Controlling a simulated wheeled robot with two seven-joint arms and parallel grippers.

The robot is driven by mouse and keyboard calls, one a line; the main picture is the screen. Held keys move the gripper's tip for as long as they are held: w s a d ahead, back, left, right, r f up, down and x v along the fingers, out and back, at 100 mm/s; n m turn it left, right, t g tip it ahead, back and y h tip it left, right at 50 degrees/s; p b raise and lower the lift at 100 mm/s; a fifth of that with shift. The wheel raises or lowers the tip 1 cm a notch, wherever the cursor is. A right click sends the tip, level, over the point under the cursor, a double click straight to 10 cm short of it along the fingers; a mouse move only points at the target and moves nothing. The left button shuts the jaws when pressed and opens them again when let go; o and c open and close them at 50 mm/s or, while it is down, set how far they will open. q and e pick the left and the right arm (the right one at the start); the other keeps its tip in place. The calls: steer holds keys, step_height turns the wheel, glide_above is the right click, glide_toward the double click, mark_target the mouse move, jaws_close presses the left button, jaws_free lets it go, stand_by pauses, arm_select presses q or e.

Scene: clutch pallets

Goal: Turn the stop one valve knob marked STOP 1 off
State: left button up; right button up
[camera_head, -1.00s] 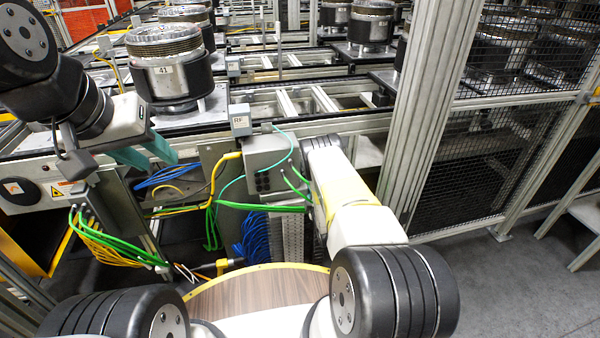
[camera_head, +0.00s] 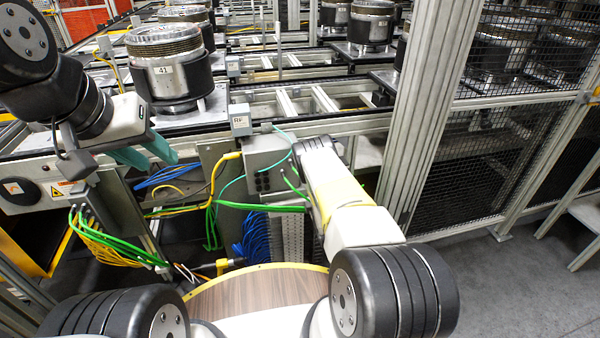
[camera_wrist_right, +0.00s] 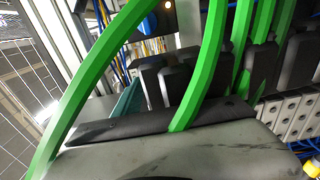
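I cannot make out a knob marked STOP 1 in either view. My left gripper (camera_head: 146,156) shows two teal fingers, spread apart and empty, above the cabling at the left. My right arm reaches toward a grey control box (camera_head: 265,153), and its forearm hides the right gripper in the head view. In the right wrist view, one teal finger (camera_wrist_right: 127,102) shows beside black blocks (camera_wrist_right: 178,82). Thick green cables (camera_wrist_right: 105,70) cross in front of the camera and hide much of the gripper; its other finger is not clear.
A clutch unit labelled 41 (camera_head: 172,75) stands on a pallet on the conveyor. Green cables (camera_head: 262,207) and blue cables (camera_head: 255,237) hang around the control box. An upright aluminium post (camera_head: 428,105) and mesh fence (camera_head: 520,130) stand right of my right arm.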

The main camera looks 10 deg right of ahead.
steer(key=s, duration=0.7)
steer(key=shift+s, duration=0.4)
steer(key=shift+d, duration=0.15)
